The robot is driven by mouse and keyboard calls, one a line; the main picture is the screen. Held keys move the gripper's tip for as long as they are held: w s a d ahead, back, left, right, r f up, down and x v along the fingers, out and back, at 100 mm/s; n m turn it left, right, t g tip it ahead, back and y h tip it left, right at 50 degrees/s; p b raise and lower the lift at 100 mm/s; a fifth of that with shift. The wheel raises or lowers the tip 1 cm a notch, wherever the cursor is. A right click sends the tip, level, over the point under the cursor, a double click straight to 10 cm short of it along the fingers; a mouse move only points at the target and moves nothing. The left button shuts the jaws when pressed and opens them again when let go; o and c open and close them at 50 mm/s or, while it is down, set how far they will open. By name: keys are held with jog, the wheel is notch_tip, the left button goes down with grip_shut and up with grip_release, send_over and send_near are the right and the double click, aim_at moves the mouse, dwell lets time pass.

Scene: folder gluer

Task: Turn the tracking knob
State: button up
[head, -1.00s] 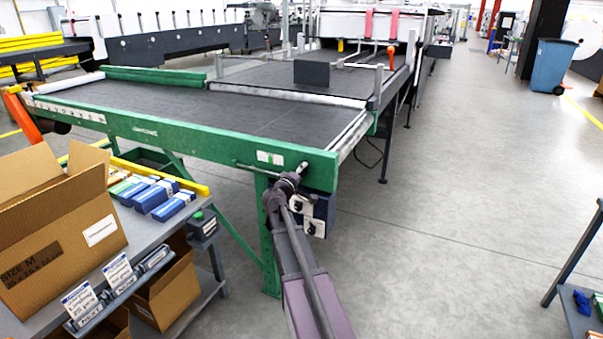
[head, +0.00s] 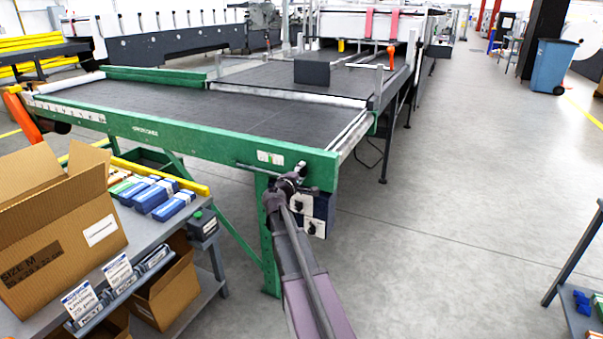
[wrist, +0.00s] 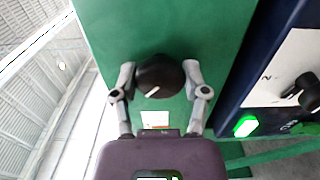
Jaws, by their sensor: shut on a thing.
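The tracking knob (wrist: 158,76) is a round black knob with a white mark, on the green conveyor frame in the wrist view. My gripper (wrist: 159,78) is shut on it, with one grey finger on each side. In the head view my gripper (head: 303,186) is at the right end of the green frame (head: 230,140), and the arm hides much of the knob. A white label (wrist: 155,119) sits on the frame just below the knob in the wrist view.
A dark blue control box (head: 322,208) with black knobs is close to the right of my gripper. In the wrist view it shows another black knob (wrist: 308,90) and a lit green button (wrist: 246,125). A bench with an open cardboard box (head: 60,235) stands left.

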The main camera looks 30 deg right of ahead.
jog(key=shift+d+n, duration=0.1)
jog(key=shift+n, duration=1)
jog(key=shift+w, duration=0.1)
jog(key=o, duration=1.1)
jog(key=shift+o, duration=0.2)
jog(key=v, duration=1.2)
